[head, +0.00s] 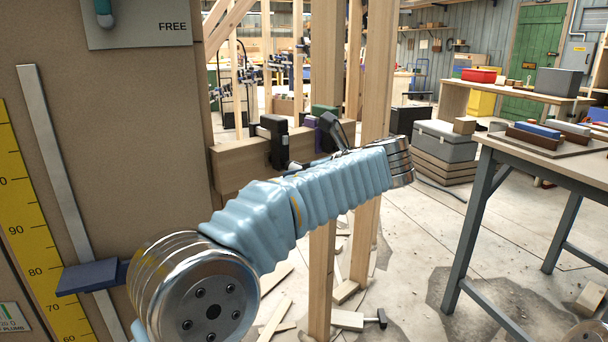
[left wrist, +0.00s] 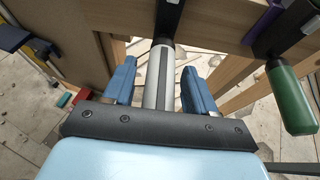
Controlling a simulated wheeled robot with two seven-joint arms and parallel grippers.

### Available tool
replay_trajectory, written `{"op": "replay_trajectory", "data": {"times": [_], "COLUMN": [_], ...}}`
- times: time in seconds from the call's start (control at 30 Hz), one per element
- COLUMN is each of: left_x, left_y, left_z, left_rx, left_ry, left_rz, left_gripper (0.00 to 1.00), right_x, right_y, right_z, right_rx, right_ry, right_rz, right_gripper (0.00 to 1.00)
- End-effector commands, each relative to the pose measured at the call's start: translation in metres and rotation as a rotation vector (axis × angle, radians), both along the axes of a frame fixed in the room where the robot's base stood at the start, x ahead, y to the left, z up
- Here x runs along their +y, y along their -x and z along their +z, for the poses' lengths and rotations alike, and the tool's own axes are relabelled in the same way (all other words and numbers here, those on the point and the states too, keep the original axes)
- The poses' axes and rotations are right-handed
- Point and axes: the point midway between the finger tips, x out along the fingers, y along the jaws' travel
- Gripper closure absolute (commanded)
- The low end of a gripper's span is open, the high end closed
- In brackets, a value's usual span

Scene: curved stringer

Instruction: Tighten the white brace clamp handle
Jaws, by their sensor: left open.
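The white brace clamp handle (left wrist: 158,78) shows in the left wrist view as a pale, ribbed cylinder below a dark clamp body (left wrist: 168,18) on the timber beam. My left gripper (left wrist: 158,68) is open. Its two blue fingers stand on either side of the handle, with a visible gap on each side. The near end of the handle is hidden behind the gripper's dark palm. In the head view my arm's light blue sleeve hides the handle and most of the gripper. My right gripper is in neither view.
A green-handled clamp (left wrist: 290,98) hangs just right of my gripper, with a purple piece (left wrist: 262,22) near it. In the head view, a dark clamp (head: 273,135) sits on the horizontal beam (head: 232,166) between upright posts. A workbench (head: 560,165) stands at right; offcuts lie on the floor.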

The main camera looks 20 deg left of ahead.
Motion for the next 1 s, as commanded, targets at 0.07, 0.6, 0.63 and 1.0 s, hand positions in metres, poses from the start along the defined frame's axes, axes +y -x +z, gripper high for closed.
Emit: {"op": "replay_trajectory", "data": {"times": [0.07,0.6,0.63,1.0], "left_x": [-0.011,-0.097,-0.099,-0.103], "left_y": [0.006,0.062,0.063,0.066], "left_z": [0.005,0.047,0.048,0.050], "left_rx": [-0.002,0.000,0.001,0.002], "left_ry": [0.001,0.001,0.000,0.000], "left_rz": [-0.006,-0.003,-0.003,-0.002], "left_gripper": [0.44,0.44,0.44,0.44], "right_x": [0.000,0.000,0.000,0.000], "right_y": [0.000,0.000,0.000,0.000], "right_z": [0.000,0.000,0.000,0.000], "right_rx": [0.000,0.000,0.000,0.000], "right_ry": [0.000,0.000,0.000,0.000], "right_rz": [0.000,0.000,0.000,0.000], "right_gripper": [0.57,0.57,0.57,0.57]}}
